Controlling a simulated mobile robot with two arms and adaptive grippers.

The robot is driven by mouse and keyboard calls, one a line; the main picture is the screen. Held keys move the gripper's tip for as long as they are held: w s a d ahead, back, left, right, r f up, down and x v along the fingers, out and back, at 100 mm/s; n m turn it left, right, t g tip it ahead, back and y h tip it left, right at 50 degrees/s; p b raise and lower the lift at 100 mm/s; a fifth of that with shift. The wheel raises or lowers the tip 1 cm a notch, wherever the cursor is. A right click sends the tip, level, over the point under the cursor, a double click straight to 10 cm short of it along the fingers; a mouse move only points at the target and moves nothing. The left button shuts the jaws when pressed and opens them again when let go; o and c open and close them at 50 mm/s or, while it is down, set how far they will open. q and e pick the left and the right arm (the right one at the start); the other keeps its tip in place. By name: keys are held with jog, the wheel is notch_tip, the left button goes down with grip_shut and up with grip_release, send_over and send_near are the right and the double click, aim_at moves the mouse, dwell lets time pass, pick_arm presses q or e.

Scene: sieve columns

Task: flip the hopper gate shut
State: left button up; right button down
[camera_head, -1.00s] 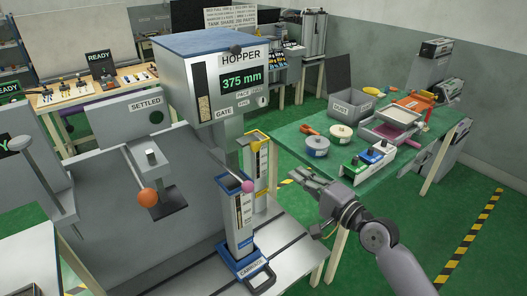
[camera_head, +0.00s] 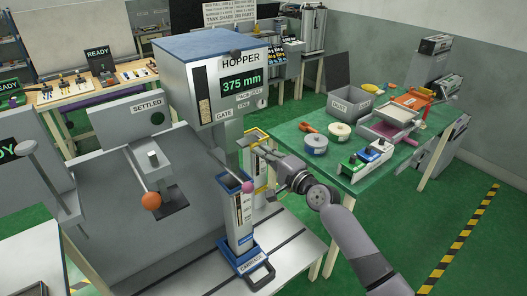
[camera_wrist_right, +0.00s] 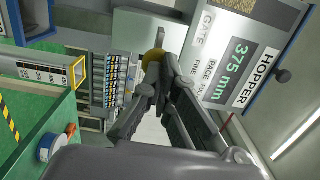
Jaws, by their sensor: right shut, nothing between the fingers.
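The hopper (camera_head: 205,65) is a grey box with a blue top, a "375 mm" display and a "GATE" label low on its front. It also shows in the right wrist view (camera_wrist_right: 240,50). A thin rod with a pink ball (camera_head: 248,187) slants down from below the hopper; I cannot tell what it joins. My right gripper (camera_head: 256,152) is shut and empty, below and right of the hopper's front. In the wrist view its fingertips (camera_wrist_right: 155,68) overlap a rounded yellow piece (camera_wrist_right: 153,55); contact is unclear. The gate itself is hidden. My left gripper is out of view.
A blue-based carriage (camera_head: 241,230) with an upright column stands below the hopper. A yellow-rimmed column (camera_wrist_right: 80,72) is beside my right gripper. A lever with an orange ball (camera_head: 151,201) is at the left. A green table (camera_head: 290,138) holds tubs and trays at the right.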

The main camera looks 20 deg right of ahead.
aim_at(253, 143)
dwell(0.3)
jog(key=b+x, duration=0.3)
jog(key=x, duration=0.2)
jog(key=shift+w+f, duration=0.15)
jog(key=shift+w, duration=0.15)
jog(key=shift+r, duration=0.25)
